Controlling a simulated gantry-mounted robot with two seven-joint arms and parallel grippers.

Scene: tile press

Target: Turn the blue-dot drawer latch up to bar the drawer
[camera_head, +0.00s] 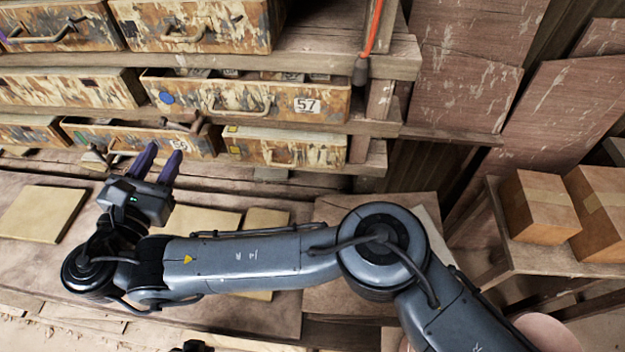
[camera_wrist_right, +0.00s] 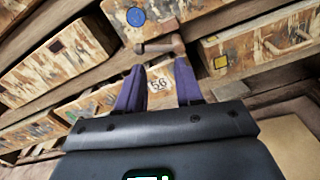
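The blue-dot drawer (camera_head: 225,98) is in the middle row, with a blue dot at its left and the number 57. Items show over its top edge, so it seems partly out. A brown latch (camera_head: 181,125) lies roughly sideways below the dot; it also shows in the right wrist view (camera_wrist_right: 160,45). My right gripper (camera_head: 159,160) is open and empty, below and to the left of the latch and apart from it. In the right wrist view its purple fingers (camera_wrist_right: 158,78) flank the number 56 label, with the latch beyond their tips. My left gripper is not identifiable.
The number 56 drawer (camera_head: 140,137) is just below the latch, and a yellow-dot drawer (camera_head: 282,147) is to its right. Flat tan tiles (camera_head: 42,213) lie on the bench below. An orange cord (camera_head: 373,28) hangs at the right post. Boxes (camera_head: 540,206) stand far right.

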